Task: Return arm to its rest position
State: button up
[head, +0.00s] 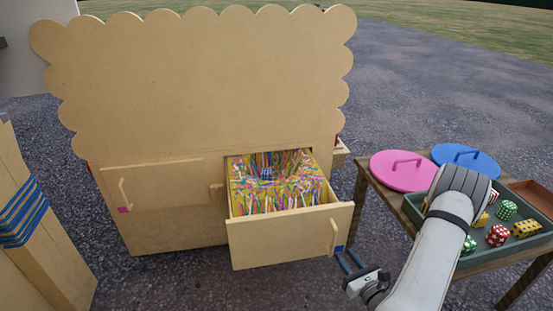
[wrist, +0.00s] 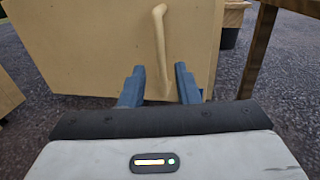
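My gripper (head: 354,260) is in front of the right end of the open drawer (head: 280,240), low beside the drawer's handle (head: 333,237). In the wrist view its two blue fingers (wrist: 160,88) are apart, with nothing held between them. The handle (wrist: 161,40) stands just beyond the fingertips in that view; whether they touch it I cannot tell. My arm reaches down from the right, in front of the table. The drawer is pulled out of the wooden cabinet (head: 190,80) and holds a colourful, streaked block with a round hollow in its top.
A wooden table (head: 382,188) at the right bears a pink lid (head: 395,178), a blue lid (head: 475,160) and a green tray (head: 490,250) with several dice. A second, shut drawer (head: 160,185) is at the left. A wooden post with blue bands (head: 22,215) stands far left.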

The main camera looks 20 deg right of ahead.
jog(key=w+a+r+n+g+y+p, duration=0.1)
jog(key=a+r+n+g+y+p, duration=0.1)
jog(key=a+r+n+y+p, duration=0.5)
jog(key=w+a+r+n+g+y+p, duration=0.1)
jog(key=a+r+n+g+y, duration=0.3)
jog(key=r, duration=0.6)
jog(key=s+a+r+n+g+p, duration=0.4)
jog(key=a+r+n+g, duration=0.1)
jog(key=a+r, duration=0.15)
jog(key=s+a+r+n+g+p, duration=0.35)
jog(key=a+r+g, duration=0.2)
jog(key=r, duration=0.25)
jog(key=s+a+r+n+g+h+p, duration=0.2)
jog(key=s+r+n+g+h+p, duration=0.1)
jog(key=s+r+n+h+p, duration=0.55)
jog(key=d+r+n+t+h+p, duration=0.2)
jog(key=r+n+p, duration=0.1)
jog(key=r, duration=0.5)
jog(key=w+d+r+n+t+h+p, duration=0.1)
jog(key=d+r+n+t+h+p, duration=0.1)
jog(key=r, duration=0.6)
jog(key=shift+d+n+h+p, duration=0.3)
jog(key=shift+n+h+p, duration=0.35)
jog(key=shift+p, duration=0.5)
